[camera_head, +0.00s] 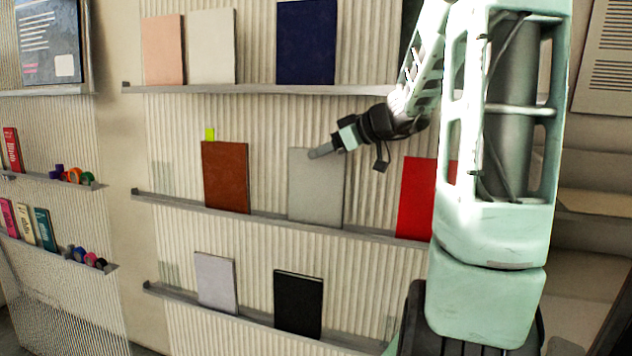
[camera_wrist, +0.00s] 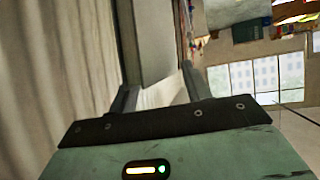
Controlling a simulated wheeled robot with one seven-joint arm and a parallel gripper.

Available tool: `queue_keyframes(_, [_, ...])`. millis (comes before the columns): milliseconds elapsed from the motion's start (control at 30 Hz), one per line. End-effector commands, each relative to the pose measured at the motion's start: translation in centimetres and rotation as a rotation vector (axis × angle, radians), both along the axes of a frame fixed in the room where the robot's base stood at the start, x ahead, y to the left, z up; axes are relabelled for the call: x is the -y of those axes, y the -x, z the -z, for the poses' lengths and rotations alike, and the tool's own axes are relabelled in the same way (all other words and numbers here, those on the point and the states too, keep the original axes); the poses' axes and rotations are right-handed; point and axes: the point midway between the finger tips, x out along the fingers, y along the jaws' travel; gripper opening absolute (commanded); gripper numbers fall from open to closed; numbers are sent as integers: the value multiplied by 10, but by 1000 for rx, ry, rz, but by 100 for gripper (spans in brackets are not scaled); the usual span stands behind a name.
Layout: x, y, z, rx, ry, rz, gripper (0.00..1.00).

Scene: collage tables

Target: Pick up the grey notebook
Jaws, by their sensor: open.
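The grey notebook (camera_head: 316,190) stands upright on the middle shelf, leaning against the ribbed wall panel. My gripper (camera_head: 318,153) reaches in from the right at its upper part, with the fingertips overlapping its upper edge area in the head view. In the wrist view a grey upright slab (camera_wrist: 158,40), likely the notebook, lies between the two fingers of my open gripper (camera_wrist: 160,90). Whether the fingers touch it I cannot tell.
A brown notebook (camera_head: 226,177) stands to the left and a red one (camera_head: 414,197) to the right on the same shelf (camera_head: 268,217). A paler greyish notebook (camera_head: 215,281) and a black one (camera_head: 298,303) stand on the shelf below. Upper notebooks include a navy one (camera_head: 306,42).

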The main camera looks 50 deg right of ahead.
Motion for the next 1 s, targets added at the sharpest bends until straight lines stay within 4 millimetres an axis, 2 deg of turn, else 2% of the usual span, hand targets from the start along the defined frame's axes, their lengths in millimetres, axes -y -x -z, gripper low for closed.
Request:
queue_keyframes(300, [-2,-6,4,-1,0,0,48])
queue_keyframes(333, [-1,-6,4,-1,0,0,43])
queue_keyframes(400, [-1,-6,4,-1,0,0,23])
queue_keyframes(500, [-1,-6,4,-1,1,1,0])
queue_keyframes(1000, [2,-8,0,0,4,8,0])
